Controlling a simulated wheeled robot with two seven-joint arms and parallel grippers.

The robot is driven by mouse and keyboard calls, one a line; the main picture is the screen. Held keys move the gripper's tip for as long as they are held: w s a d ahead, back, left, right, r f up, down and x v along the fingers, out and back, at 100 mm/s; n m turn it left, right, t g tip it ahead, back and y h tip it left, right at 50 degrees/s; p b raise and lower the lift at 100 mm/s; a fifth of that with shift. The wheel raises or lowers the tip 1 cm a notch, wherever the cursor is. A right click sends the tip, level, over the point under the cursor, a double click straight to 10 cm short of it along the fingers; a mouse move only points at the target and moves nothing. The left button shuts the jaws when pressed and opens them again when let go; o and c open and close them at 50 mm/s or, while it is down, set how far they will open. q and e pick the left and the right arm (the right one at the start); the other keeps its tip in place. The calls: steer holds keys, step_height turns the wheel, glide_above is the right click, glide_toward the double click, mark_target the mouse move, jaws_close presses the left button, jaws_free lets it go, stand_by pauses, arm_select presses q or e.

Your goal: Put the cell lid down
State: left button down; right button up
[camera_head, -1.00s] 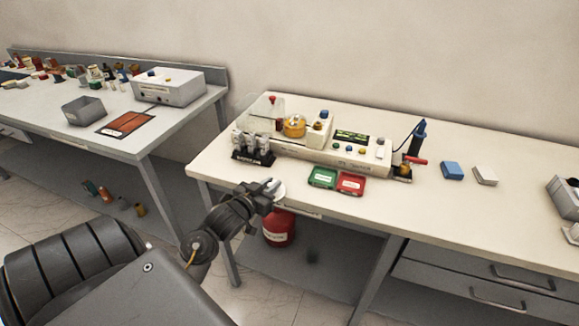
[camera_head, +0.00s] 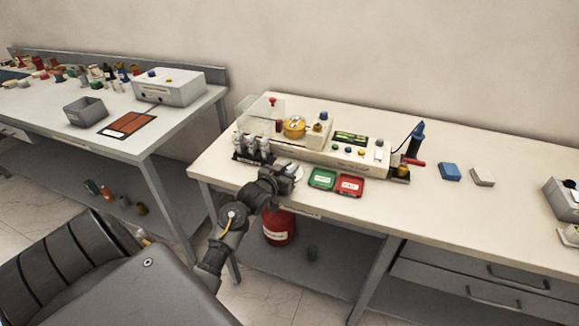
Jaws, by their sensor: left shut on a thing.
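My left gripper (camera_head: 292,173) is over the front edge area of the right-hand bench, just left of the green tray. It is shut on a small pale round piece (camera_head: 299,174), which looks like the cell lid and is partly hidden by the fingers. I cannot tell whether the piece touches the bench top. Behind it, a test unit (camera_head: 340,155) carries a round yellow cell (camera_head: 294,127) and a clear cover (camera_head: 258,108) with a red knob at its left end. My right gripper is out of view.
A green tray (camera_head: 321,179) and a red tray (camera_head: 350,186) lie right of the gripper. A dark rack with several grey-capped vials (camera_head: 253,147) stands behind it, to the left. Blue and white blocks lie farther right. The bench's right front is clear.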

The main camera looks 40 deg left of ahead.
arm_select(q)
steer(key=shift+s, duration=0.1)
steer(key=shift+f, duration=0.1)
steer(key=c, duration=1.3)
jaws_free()
steer(key=b+v, duration=0.1)
steer(key=v, duration=1.1)
